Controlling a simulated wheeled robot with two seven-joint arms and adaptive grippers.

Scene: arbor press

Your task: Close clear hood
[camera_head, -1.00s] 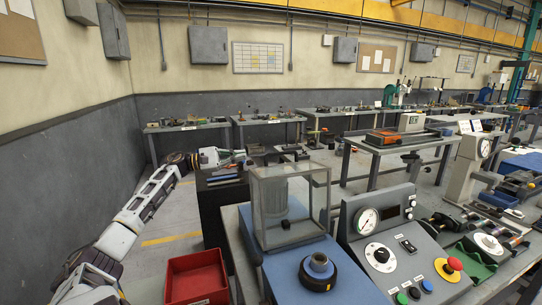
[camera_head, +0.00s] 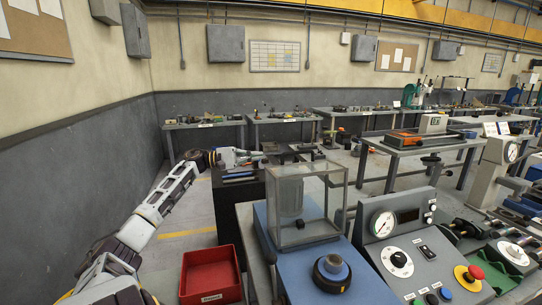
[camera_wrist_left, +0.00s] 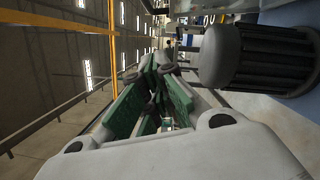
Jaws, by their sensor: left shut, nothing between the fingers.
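The clear hood (camera_head: 333,205) is a see-through box with grey edges on the blue press base (camera_head: 285,262). I cannot tell how far open it is. A grey ribbed cylinder (camera_head: 290,197) shows through it, and a ribbed grey cylinder (camera_wrist_left: 270,60) also shows large at the right of the left wrist view. My right gripper is out of view.
A control panel (camera_head: 407,240) with gauge and red stop button stands right of the hood. A black round fitting (camera_head: 332,273) sits on the base in front. A red bin (camera_head: 211,276) is at the front left. A dark cabinet (camera_head: 228,205) stands below my left gripper.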

